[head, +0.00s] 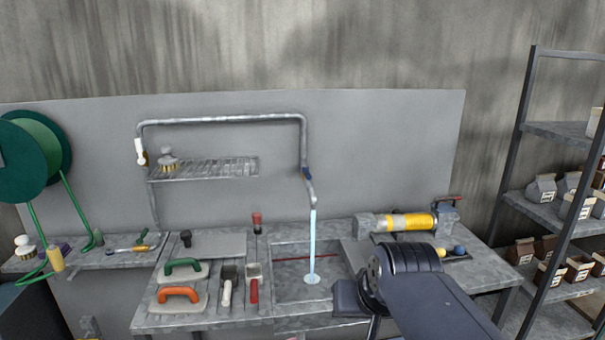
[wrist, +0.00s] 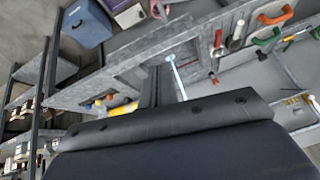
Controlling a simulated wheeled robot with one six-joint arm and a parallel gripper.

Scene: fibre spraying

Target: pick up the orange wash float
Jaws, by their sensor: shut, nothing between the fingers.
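The orange wash float (head: 178,292) is a pale flat board with an orange arched handle, lying at the front left of the grey workbench. Its orange handle (wrist: 275,16) also shows at the upper right of the wrist view. A similar float with a green handle (head: 184,264) lies just behind it. My gripper (wrist: 161,72) is shut and empty, and my own dark wrist housing hides much of it. In the head view my arm hangs over the front right of the bench, right of the sink and well apart from the orange float.
A sink (head: 290,290) with running water lies between my arm and the floats. Brushes and red-handled tools (head: 253,288) lie right of the floats. A yellow cylindrical tool (head: 410,222) is at the back right. A shelf rack (head: 518,150) stands far right, a hose reel (head: 35,150) far left.

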